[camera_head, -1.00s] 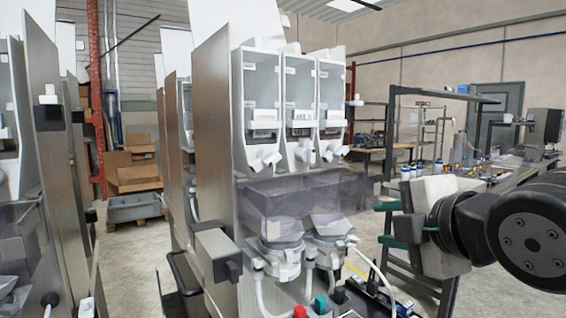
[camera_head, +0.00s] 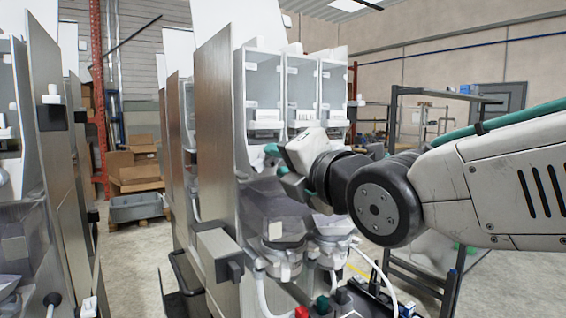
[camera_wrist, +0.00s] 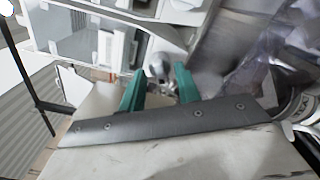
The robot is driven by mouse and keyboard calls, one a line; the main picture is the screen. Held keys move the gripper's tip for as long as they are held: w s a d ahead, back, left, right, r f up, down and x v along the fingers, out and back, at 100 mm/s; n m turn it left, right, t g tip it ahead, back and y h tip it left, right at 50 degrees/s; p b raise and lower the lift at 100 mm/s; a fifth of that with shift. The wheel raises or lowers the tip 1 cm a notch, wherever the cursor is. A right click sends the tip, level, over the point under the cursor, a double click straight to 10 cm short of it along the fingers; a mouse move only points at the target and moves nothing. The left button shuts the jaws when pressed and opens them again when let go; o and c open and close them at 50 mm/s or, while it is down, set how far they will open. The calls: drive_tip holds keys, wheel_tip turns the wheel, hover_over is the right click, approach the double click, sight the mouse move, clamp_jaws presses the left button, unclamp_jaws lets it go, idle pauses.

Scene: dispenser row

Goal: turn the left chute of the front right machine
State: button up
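The front right machine (camera_head: 213,130) has three clear-fronted white canisters side by side, the left one (camera_head: 263,85) nearest its tall side panel. My gripper (camera_head: 276,161) is at the machine's front, just below the left canister, and hides the chutes in the head view. In the wrist view, my gripper's two green fingers (camera_wrist: 160,88) are apart. A pale, rounded chute (camera_wrist: 162,66) shows between and just beyond the fingertips. I cannot tell whether the fingers touch it.
A transparent hood (camera_head: 270,200) and mixing bowls (camera_head: 283,262) lie below my gripper. Another machine (camera_head: 45,150) stands at the left. A grey box (camera_head: 217,252) juts from the machine's lower front. Open floor lies between the machines.

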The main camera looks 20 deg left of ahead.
drive_tip(key=shift+w+a, duration=0.1)
clamp_jaws()
